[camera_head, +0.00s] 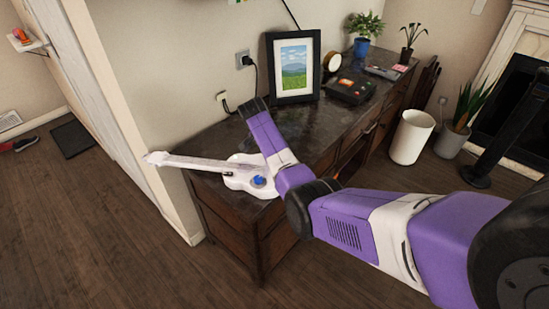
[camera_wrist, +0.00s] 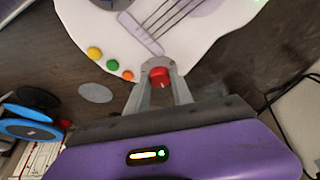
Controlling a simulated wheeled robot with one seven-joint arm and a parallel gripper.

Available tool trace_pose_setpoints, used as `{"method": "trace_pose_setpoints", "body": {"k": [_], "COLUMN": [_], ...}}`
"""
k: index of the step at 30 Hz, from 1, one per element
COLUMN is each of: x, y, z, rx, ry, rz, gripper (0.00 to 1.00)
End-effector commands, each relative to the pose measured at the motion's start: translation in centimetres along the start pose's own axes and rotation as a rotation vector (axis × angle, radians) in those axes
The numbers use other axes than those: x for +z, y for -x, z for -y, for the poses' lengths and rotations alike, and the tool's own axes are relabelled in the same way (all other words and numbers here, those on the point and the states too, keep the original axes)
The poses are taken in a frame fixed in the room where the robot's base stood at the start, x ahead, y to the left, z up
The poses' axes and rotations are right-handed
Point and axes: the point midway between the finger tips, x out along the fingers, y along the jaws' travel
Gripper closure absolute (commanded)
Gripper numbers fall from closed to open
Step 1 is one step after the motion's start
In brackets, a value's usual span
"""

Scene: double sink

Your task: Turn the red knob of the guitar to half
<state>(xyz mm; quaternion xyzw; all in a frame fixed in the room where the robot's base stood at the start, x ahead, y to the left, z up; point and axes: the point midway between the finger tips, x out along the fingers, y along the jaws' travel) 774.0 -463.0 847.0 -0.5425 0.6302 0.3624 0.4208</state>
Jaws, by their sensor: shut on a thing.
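The white guitar (camera_head: 237,172) lies on the dark cabinet top, its neck pointing left in the head view. My arm covers part of its body there. In the wrist view the guitar body (camera_wrist: 90,22) fills the top, with the strings and bridge near the middle. The red knob (camera_wrist: 160,75) sits near the guitar's edge. My gripper (camera_wrist: 160,84) has its two grey fingers closed around this knob, one on each side. The fingers cannot be made out in the head view. The knob's exact turn angle is hard to read.
Yellow (camera_wrist: 95,53), green (camera_wrist: 113,66) and orange buttons (camera_wrist: 128,76) line the guitar's edge beside the knob. Blue and black round items (camera_wrist: 30,120) lie at the left in the wrist view. A picture frame (camera_head: 293,67) stands behind my arm. Dark cables (camera_wrist: 285,100) lie at the right.

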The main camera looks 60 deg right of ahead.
Motion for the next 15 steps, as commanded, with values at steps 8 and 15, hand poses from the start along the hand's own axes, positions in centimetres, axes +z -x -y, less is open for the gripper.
{"method": "trace_pose_setpoints", "body": {"k": [8, 15], "x": [0.24, 0.13], "y": [-0.47, -0.36], "z": [0.41, 0.46], "rx": [0.088, 0.144], "ry": [-0.217, -0.353], "rz": [0.001, 0.002], "gripper": [1.0, 1.0]}}
